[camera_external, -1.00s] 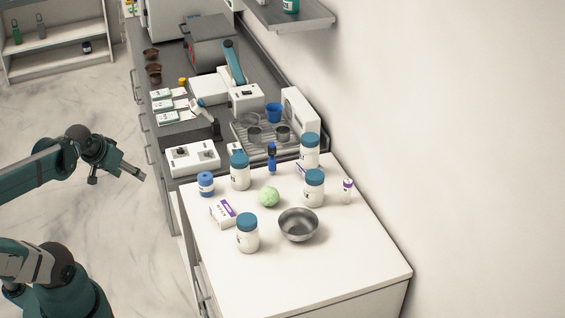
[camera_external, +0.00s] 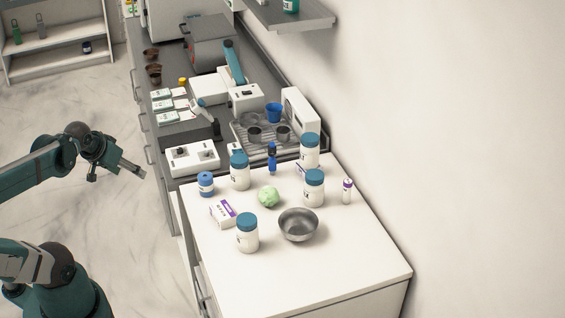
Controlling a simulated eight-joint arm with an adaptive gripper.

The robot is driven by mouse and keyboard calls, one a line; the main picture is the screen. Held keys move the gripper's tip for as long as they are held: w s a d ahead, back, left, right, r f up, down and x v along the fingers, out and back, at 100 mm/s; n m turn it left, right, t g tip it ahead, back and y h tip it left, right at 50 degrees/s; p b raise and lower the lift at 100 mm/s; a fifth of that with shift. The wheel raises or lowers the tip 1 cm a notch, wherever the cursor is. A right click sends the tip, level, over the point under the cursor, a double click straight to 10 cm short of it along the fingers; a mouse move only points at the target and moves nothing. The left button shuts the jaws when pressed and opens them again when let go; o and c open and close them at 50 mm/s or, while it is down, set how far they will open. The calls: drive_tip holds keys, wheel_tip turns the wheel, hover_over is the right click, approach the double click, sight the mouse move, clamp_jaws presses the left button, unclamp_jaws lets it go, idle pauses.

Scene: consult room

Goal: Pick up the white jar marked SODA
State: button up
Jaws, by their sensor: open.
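Several white jars with teal lids stand upright on the white counter (camera_external: 345,275). One jar (camera_external: 248,236) is at the front left, one jar (camera_external: 240,174) is farther back on the left, one jar (camera_external: 314,190) is right of the middle, and one jar (camera_external: 310,152) is at the back right. Their labels are too small to read, so I cannot tell which is marked SODA. My gripper (camera_external: 142,174) is open and empty, out over the floor to the left of the counter, apart from all jars.
A metal bowl (camera_external: 298,226), a green ball-like thing (camera_external: 268,196), a small box (camera_external: 223,213), a blue roll (camera_external: 206,184) and a purple-capped tube (camera_external: 347,191) stand among the jars. A wall shelf (camera_external: 290,16) hangs above. The counter's front part is clear.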

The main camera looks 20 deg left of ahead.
wheel_tip(320, 180, up, 4)
drive_tip(key=m+g+h+p, duration=0.35)
drive_tip(key=m+p, duration=0.45)
drive_tip(key=p, duration=0.4)
hover_over(245, 219)
drive_tip(key=shift+s+d+y, duration=0.15)
drive_tip(key=shift+s+y, duration=0.05)
drive_tip(key=shift+y, duration=0.15)
wheel_tip(245, 219, down, 6)
drive_tip(key=shift+w+r, duration=0.1)
drive_tip(key=shift+r, duration=0.15)
drive_tip(key=shift+f, duration=0.7)
drive_tip(key=shift+b+x, duration=0.45)
drive_tip(key=shift+x, duration=0.8)
